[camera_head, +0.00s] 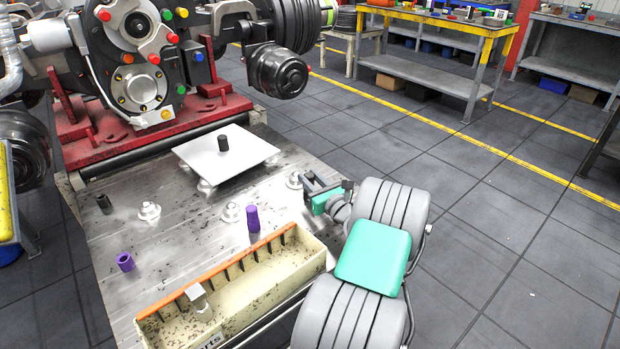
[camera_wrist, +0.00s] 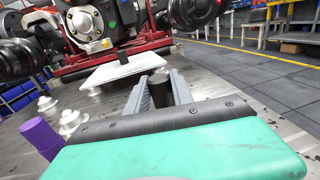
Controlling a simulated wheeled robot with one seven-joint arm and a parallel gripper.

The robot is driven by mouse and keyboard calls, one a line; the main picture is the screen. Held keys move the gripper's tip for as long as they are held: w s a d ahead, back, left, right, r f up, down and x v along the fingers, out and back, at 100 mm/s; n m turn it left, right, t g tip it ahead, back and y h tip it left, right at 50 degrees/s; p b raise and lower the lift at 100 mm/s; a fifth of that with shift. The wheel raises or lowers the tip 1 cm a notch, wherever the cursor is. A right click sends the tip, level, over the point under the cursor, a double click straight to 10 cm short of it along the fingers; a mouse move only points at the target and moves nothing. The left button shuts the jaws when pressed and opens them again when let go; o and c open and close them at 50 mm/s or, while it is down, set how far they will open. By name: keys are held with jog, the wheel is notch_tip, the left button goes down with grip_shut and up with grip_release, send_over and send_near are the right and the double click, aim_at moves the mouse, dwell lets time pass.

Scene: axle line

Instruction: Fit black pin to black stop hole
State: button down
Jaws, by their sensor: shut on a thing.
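My gripper (camera_head: 312,187) is at the right edge of the metal table, just above it. In the wrist view its two grey fingers (camera_wrist: 160,92) are shut on a dark, upright cylinder, the black pin (camera_wrist: 158,93). The pin's lower end is hidden behind the gripper body. A short black piece, which looks like the black stop (camera_head: 103,204), stands at the table's left side, far from my gripper; its hole is too small to make out. Another black cylinder (camera_head: 223,143) stands on the white plate (camera_head: 205,160), left of and behind my gripper.
A purple pin (camera_head: 252,218) and a hollow purple piece (camera_head: 125,262) stand on the table (camera_head: 185,238). Silver flanged parts (camera_head: 149,211) stand between. A cream bin (camera_head: 270,284) with an orange rim lies along the front. A red-based machine (camera_head: 150,128) blocks the back.

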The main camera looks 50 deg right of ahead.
jog(key=shift+f+b, duration=0.35)
jog(key=shift+f, duration=0.3)
jog(key=shift+f, duration=0.2)
jog(key=c, duration=1)
grip_release()
jog(key=shift+c, duration=0.2)
jog(key=v, duration=0.8)
